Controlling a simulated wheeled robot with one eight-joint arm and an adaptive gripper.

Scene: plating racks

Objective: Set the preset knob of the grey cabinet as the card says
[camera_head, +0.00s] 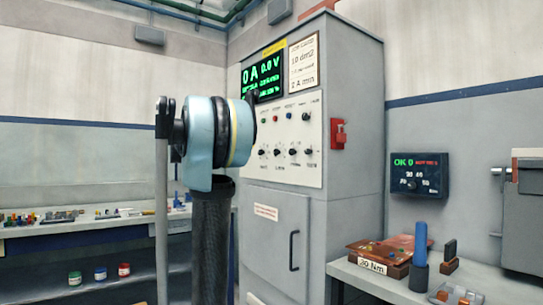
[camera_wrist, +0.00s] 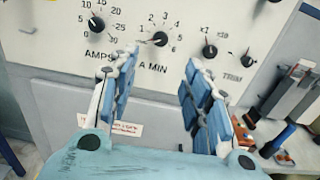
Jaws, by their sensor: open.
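The grey cabinet (camera_head: 350,120) stands at the centre of the head view, with a white knob panel (camera_head: 285,115). A card (camera_head: 303,64) at its top right reads about "10 dm2" and "2 A min"; its middle line is too small to read. In the wrist view, the black A MIN knob (camera_wrist: 160,39) has a 0 to 6 scale; its pointer is leftward, exact value unclear. My gripper (camera_wrist: 160,60) is open and empty, its blue pads either side of and below that knob, apparently not touching it. In the head view my arm hides the gripper.
The AMPS knob (camera_wrist: 97,24) is left of the A MIN knob; the x1/x10 knob (camera_wrist: 210,50) and TRIM knob (camera_wrist: 247,60) are right. The display (camera_head: 263,76) reads 0 A, 0.0 V. A red switch box (camera_head: 338,133) juts from the cabinet side. A bench (camera_head: 400,290) stands right.

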